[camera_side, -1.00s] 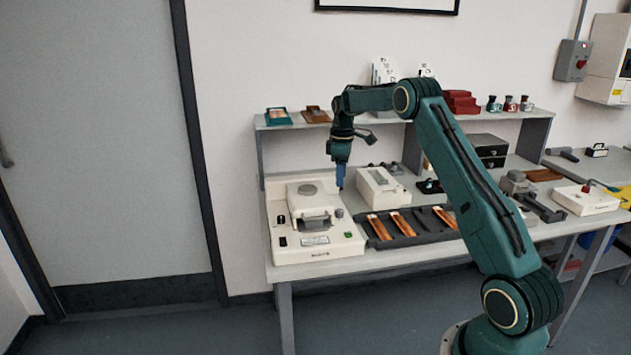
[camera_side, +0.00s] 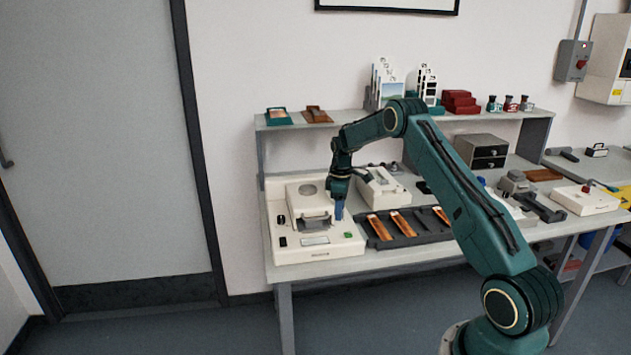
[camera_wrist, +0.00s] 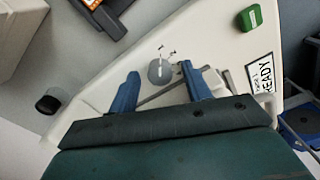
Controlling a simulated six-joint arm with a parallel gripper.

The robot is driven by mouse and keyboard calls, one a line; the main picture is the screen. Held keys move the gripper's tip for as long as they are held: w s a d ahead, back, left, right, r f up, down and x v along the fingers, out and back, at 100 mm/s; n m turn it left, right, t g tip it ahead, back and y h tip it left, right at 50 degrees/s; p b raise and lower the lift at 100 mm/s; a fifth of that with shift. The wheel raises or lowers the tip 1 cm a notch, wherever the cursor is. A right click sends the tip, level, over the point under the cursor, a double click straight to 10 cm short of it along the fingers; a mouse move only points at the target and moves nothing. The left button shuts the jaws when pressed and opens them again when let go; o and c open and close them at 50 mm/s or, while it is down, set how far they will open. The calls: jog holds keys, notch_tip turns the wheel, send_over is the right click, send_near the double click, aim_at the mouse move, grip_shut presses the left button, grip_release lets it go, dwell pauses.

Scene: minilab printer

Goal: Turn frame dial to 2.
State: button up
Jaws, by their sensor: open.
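The frame dial is a small grey round knob (camera_wrist: 160,71) with a pale line across its top and small marks beside it, on the white printer (camera_wrist: 130,45). My gripper (camera_wrist: 158,80) is open, with its two blue fingers on either side of the dial in the wrist view; the dial appears just beyond the fingertips, and I cannot tell if they touch it. In the side view my gripper (camera_side: 339,212) points down over the right part of the printer (camera_side: 318,258), and the dial is hidden there.
A green button (camera_wrist: 250,17) and a "READY" label (camera_wrist: 262,75) lie right of the dial. A black knob (camera_wrist: 48,103) is at the left. A dark tray with orange strips (camera_side: 405,240) stands close beside the printer, and a white box device (camera_side: 385,190) stands behind.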

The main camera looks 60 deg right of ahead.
jog(key=shift+c, duration=0.2)
jog(key=c, duration=1)
jog(key=shift+o, duration=0.2)
jog(key=shift+m, duration=1.4)
jog(key=o, duration=1)
